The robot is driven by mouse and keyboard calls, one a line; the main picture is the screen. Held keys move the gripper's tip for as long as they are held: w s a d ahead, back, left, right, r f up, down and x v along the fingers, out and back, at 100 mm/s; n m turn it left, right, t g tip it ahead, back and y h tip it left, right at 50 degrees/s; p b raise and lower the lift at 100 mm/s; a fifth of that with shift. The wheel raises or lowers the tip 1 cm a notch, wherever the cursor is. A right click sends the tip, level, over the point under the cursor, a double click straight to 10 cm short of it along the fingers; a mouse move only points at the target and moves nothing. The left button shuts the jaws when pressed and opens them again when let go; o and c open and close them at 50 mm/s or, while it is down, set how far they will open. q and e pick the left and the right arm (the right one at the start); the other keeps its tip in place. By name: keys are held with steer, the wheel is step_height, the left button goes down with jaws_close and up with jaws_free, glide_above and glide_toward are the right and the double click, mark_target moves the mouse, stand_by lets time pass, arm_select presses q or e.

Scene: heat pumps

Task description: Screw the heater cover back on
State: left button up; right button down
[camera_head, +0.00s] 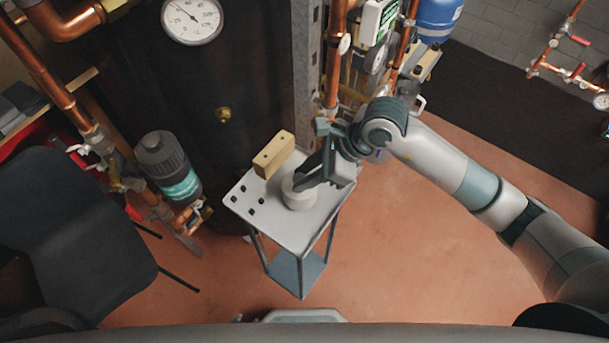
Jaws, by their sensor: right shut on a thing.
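My right gripper (306,182) comes in from the right over a small table (254,207). It is shut on a pale round piece (299,197), which looks like the heater cover. The piece is at the tabletop; I cannot tell whether it touches it. My gripper fingers hide part of its upper side. Several small dark pieces, probably screws (249,200), stand on the left part of the tabletop. A tan block (273,155) with two dark holes stands at the table's back edge. My left gripper is not in view.
A large dark tank (225,75) with a round gauge (192,16) stands behind the table. Copper pipes and a pump (168,168) are to the left, beside a dark chair (65,235). More pipework is behind my right arm. The reddish floor (400,260) is clear at right.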

steer(key=shift+r+p, duration=0.85)
steer(key=shift+r, duration=0.95)
